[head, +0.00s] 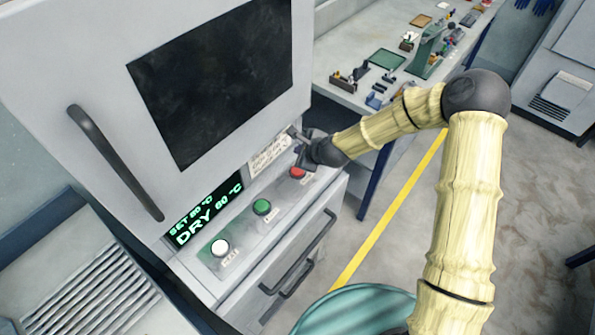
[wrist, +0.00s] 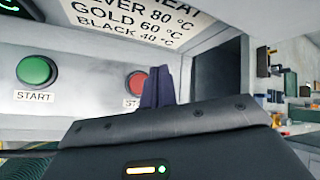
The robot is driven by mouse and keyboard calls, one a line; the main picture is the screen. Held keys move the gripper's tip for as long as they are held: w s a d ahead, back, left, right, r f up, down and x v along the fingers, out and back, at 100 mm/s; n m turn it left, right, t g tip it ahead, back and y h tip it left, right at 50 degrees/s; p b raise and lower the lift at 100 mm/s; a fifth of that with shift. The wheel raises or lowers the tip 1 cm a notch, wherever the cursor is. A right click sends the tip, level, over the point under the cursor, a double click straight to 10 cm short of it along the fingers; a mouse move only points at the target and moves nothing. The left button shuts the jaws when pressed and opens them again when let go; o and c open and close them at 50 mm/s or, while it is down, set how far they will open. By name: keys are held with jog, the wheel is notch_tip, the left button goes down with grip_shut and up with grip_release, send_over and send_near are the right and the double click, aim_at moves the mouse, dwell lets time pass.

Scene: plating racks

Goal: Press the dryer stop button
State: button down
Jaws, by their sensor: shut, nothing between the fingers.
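The dryer (head: 60,70) is a pale cabinet with a dark window and a sloped control panel. Its red stop button (head: 297,172) is at the right end of the panel and also shows in the wrist view (wrist: 135,83), where my fingers partly cover its label. The green start button (head: 262,207) is in the middle and a white button (head: 220,247) is at the left. My gripper (head: 303,138) is shut and empty, just above and behind the red button in the head view. In the wrist view its fingertips (wrist: 158,86) are right beside the button; contact cannot be told.
A temperature label (head: 270,155) is above the panel. Drawer handles (head: 300,252) stick out below. A bench (head: 345,95) with small parts stands behind. The floor to the right is open.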

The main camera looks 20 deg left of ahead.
aim_at(300, 172)
jog(key=shift+f+b, duration=2.1)
jog(key=shift+f, duration=1.3)
jog(key=shift+f, duration=0.1)
jog(key=shift+f+b, duration=0.3)
jog(key=shift+b, duration=0.15)
jog(key=shift+f+b, duration=0.4)
jog(key=shift+f, duration=0.1)
jog(key=shift+r, duration=0.1)
jog(key=shift+r+p, duration=0.6)
jog(key=shift+r, duration=0.25)
jog(key=shift+r, duration=0.1)
jog(key=shift+r+p, duration=1.75)
jog(key=shift+r, duration=0.7)
